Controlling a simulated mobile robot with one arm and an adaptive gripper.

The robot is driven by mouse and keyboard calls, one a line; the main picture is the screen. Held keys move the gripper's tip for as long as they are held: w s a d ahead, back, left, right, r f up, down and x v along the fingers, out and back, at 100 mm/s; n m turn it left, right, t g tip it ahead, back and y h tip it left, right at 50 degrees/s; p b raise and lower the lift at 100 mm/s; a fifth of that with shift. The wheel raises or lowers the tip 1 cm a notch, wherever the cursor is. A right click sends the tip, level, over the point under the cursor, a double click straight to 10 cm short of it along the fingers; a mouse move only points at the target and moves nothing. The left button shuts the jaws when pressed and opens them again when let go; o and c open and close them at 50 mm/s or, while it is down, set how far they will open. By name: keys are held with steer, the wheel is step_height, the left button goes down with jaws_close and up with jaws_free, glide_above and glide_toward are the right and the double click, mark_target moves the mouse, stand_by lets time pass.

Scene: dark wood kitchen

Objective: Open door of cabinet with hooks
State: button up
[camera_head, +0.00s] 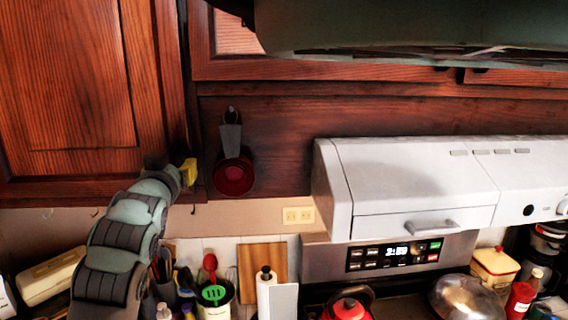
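The dark wood cabinet door (80,80) fills the upper left. Small hooks (193,209) hang below its underside. A narrow dark gap runs along the door's right edge; I cannot tell whether the door is slightly ajar. My arm rises from the bottom left, and my gripper (183,172) is at the door's lower right corner. A yellow part shows at its end. The fingers are small and partly hidden, so I cannot tell whether they are open, shut or touching the door.
A dark red measuring cup (233,176) hangs on the wood panel right of the gripper. A white range hood (415,180) juts out farther right. Below stand a utensil holder (215,296), a cutting board (262,264) and a red kettle (348,306). An outlet (298,215) is on the wall.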

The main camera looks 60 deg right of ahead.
steer(key=shift+o, duration=0.5)
jaws_close()
steer(key=shift+f+b, duration=0.15)
steer(key=shift+b, duration=0.2)
